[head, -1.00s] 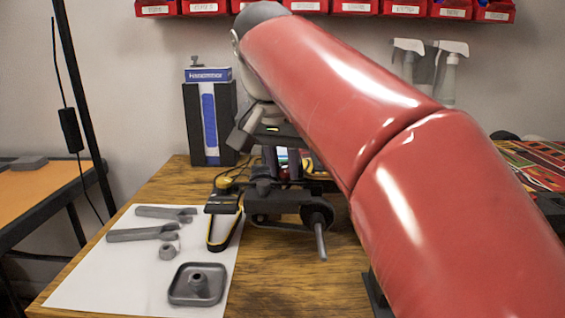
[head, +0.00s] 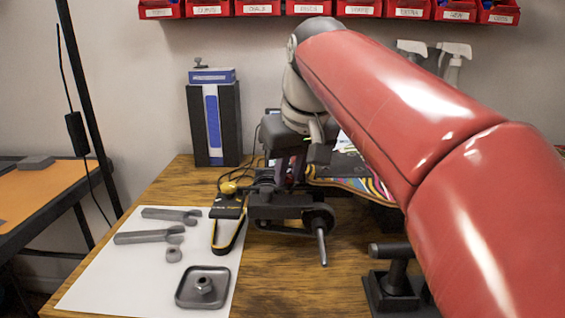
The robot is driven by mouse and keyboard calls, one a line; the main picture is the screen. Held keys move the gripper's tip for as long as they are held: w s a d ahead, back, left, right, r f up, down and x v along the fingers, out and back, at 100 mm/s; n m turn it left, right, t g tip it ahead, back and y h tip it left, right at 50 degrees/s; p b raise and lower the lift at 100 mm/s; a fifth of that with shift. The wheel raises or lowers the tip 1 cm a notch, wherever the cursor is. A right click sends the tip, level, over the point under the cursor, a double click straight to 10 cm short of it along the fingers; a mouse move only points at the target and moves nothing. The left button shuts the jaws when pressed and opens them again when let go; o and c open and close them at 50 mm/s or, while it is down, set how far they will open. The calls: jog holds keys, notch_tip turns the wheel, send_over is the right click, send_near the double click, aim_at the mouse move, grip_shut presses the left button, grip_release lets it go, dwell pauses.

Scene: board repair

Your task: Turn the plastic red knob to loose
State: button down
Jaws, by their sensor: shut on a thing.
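My gripper (head: 291,172) reaches down at the back of the dark clamp stand (head: 285,207) on the wooden table. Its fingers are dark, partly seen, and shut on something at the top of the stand. I cannot make out that thing. No plastic red knob shows clearly; the gripper and stand may hide it. A colourful skateboard deck (head: 352,185) extends to the right from the stand, partly hidden behind my red arm.
A yellow-and-black tool (head: 228,228) lies left of the stand. A white sheet (head: 110,275) holds grey wrenches (head: 150,235), a nut (head: 174,255) and a square tray (head: 203,287). A dark-based fixture (head: 393,285) stands front right. A black box (head: 214,125) stands behind.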

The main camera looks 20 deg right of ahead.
jog(key=n+y+p, duration=0.1)
jog(key=n, duration=0.1)
jog(key=n+y+p, duration=0.1)
jog(key=n, duration=0.2)
jog(key=shift+w+d+r+n+g+p, duration=0.15)
jog(key=shift+d+r+n+g+p, duration=0.05)
jog(key=shift+n+g+p, duration=0.1)
jog(key=shift+w+d+f+n+g+y+p, duration=0.1)
jog(key=shift+n+g+y+p, duration=0.3)
jog(key=shift+n, duration=0.7)
jog(key=shift+n+g+y+p, duration=0.2)
jog(key=shift+n+p, duration=0.35)
jog(key=shift+n, duration=0.55)
jog(key=c, duration=1.6)
grip_release()
jog(key=v, duration=0.7)
jog(key=shift+d+r, duration=0.15)
jog(key=shift+r, duration=0.2)
